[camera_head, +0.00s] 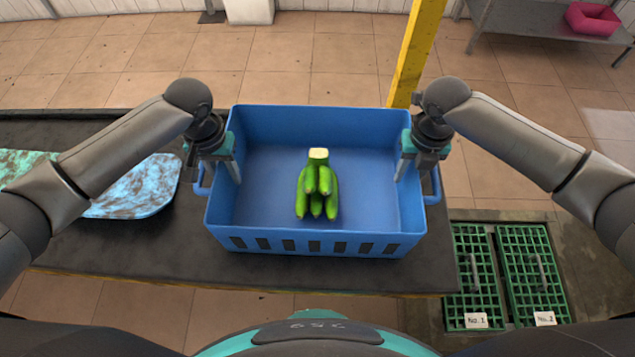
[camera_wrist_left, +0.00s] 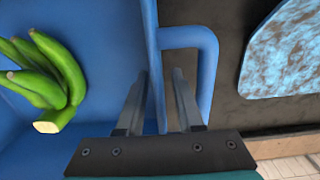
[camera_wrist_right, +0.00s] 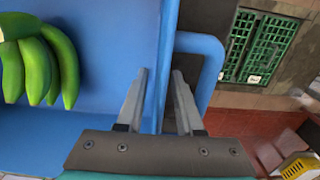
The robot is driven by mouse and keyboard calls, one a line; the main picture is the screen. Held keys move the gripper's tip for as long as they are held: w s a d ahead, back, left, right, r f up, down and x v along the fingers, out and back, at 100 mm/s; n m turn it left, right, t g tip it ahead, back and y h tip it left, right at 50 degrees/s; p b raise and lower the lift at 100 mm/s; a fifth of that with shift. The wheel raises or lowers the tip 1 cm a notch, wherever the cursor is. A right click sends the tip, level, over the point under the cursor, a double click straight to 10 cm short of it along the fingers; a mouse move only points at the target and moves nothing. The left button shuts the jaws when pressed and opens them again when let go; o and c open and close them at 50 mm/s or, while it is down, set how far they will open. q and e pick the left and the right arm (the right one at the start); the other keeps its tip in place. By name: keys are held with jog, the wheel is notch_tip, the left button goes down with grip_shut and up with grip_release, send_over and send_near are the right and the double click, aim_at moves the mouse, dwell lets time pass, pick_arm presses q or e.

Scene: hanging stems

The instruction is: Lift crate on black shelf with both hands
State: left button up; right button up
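A blue crate (camera_head: 316,243) sits on the black shelf (camera_head: 330,274), with a bunch of green bananas (camera_head: 317,190) inside it. It has a loop handle on its left end (camera_head: 202,180) and one on its right end (camera_head: 433,187). My left gripper (camera_head: 233,175) is open at the left end wall; in the left wrist view its fingers (camera_wrist_left: 158,75) straddle the wall, one inside and one between wall and handle. My right gripper (camera_head: 403,172) is open at the right end wall; in the right wrist view its fingers (camera_wrist_right: 160,75) straddle that wall likewise.
A mottled light-blue board (camera_head: 140,190) lies on the shelf left of the crate. A yellow post (camera_head: 415,50) stands behind the crate at right. Green grates (camera_head: 505,272) are on the floor at right. A grey table with a pink basin (camera_head: 592,19) stands far right.

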pick_arm(q)
grip_shut()
pick_arm(e)
grip_shut()
pick_arm(q)
jog(key=shift+w+r, duration=0.1)
pick_arm(e)
jog(key=shift+w+r, duration=0.1)
dwell(0.8)
